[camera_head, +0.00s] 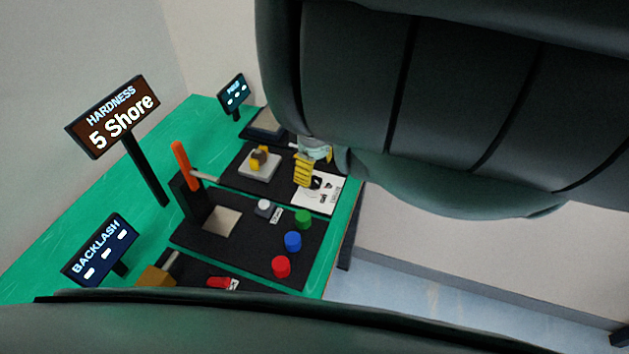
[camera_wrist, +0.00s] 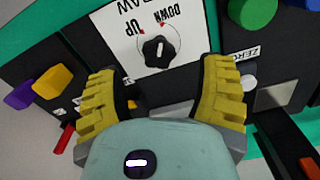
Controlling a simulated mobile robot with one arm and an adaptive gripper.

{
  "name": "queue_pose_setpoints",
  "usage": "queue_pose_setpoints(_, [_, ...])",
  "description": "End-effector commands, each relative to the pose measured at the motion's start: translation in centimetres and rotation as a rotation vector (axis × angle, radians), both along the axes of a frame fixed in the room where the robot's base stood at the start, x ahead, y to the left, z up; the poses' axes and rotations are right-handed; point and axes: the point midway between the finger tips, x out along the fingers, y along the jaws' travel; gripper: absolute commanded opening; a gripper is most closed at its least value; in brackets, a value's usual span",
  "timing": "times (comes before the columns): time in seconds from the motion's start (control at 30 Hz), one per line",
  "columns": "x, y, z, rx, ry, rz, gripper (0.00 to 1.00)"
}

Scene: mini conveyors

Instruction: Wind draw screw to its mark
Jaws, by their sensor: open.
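The draw screw is a round black knob (camera_wrist: 158,50) with a white pointer line, on a white panel (camera_wrist: 190,20) lettered "UP", "DOWN" and "DRAW" in the wrist view. The lettering is upside down there, and small red marks lie around the knob. In the head view the knob (camera_head: 316,183) is small and dark on the white panel (camera_head: 325,203). My gripper (camera_wrist: 162,68) is open, its yellow ribbed fingers spread left and right of the knob and apart from it. In the head view my gripper (camera_head: 303,172) shows just left of the knob. Nothing is between the fingers.
Green (camera_head: 303,219), blue (camera_head: 293,241) and red (camera_head: 281,266) buttons stand on the neighbouring black unit. An upright orange-tipped lever (camera_head: 182,165) stands left. Signs read "HARDNESS 5 Shore" (camera_head: 112,115) and "BACKLASH" (camera_head: 100,248). A yellow piece (camera_head: 259,157) sits on a pale block. My arm hides the upper right.

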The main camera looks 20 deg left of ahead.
Motion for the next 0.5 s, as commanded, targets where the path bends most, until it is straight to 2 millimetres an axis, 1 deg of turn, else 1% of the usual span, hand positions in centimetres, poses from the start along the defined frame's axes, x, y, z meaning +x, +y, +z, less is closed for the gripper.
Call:
queue_pose_setpoints(0.1, [-0.1,-0.1,-1.7,-0.001,0.000,-0.002,0.69])
queue_pose_setpoints(0.33, [-0.1,0.0,-3.3,0.000,0.002,-0.001,0.69])
queue_pose_setpoints(0.5, [0.1,-0.1,-3.8,-0.002,-0.001,-0.001,0.69])
